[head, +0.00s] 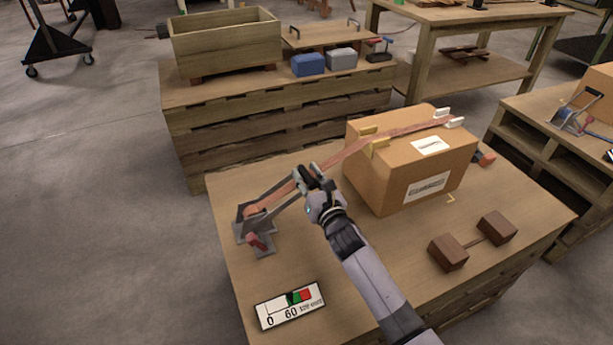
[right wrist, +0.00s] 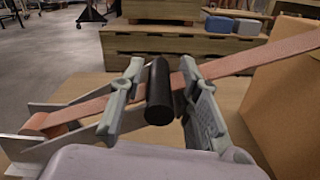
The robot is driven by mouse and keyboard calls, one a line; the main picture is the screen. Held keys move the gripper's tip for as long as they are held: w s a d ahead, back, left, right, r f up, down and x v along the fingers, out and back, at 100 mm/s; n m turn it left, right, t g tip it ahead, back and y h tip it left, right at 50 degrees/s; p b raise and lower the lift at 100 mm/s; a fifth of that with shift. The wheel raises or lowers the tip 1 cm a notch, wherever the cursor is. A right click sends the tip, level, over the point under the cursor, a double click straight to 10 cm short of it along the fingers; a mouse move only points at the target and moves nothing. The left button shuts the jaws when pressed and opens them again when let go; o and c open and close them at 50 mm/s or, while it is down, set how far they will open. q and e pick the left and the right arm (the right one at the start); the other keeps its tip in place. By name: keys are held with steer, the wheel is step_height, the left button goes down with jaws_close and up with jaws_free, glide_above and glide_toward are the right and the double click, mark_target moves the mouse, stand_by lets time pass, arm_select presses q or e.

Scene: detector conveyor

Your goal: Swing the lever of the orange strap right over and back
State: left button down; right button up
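The orange strap (head: 350,149) runs from a grey metal ratchet (head: 242,231) at the table's left edge up over the cardboard box (head: 395,168). The ratchet's lever (head: 282,200) slants up to the right. In the right wrist view its black cylindrical grip (right wrist: 158,92) stands between the two fingers of my right gripper (right wrist: 160,82), with small gaps showing on both sides. The strap (right wrist: 255,58) passes behind the fingers. In the head view my right gripper (head: 315,181) is at the lever's upper end and hides part of it. My left gripper is out of view.
Another bench (head: 270,90) stands behind.

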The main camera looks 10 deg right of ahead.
jaws_close()
stand_by(0.5)
steer(key=shift+r, duration=0.1)
